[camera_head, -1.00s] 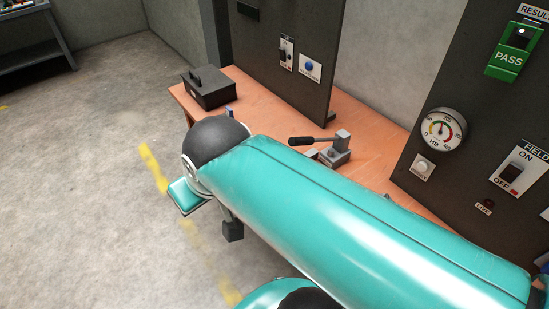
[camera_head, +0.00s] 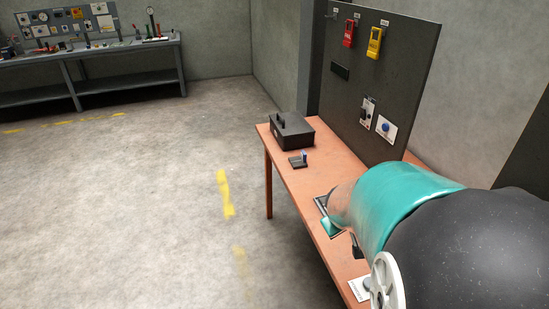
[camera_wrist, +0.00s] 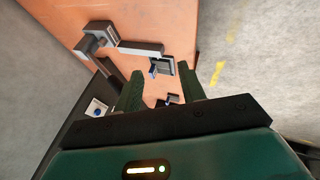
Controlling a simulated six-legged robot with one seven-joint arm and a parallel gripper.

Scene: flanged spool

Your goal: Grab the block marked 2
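I cannot make out a block marked 2 in either view; no number is readable. In the wrist view my gripper (camera_wrist: 159,70) is open, its two dark green fingers spread apart above the orange-brown table (camera_wrist: 140,25). Nothing shows held between them. A small dark grey piece with a blue part (camera_wrist: 153,70) shows between the fingertips, but I cannot tell what it is.
A dark upright panel (camera_head: 380,80) edges the table. A grey lever fixture (camera_wrist: 100,38) shows in the wrist view. Floor to the left is clear.

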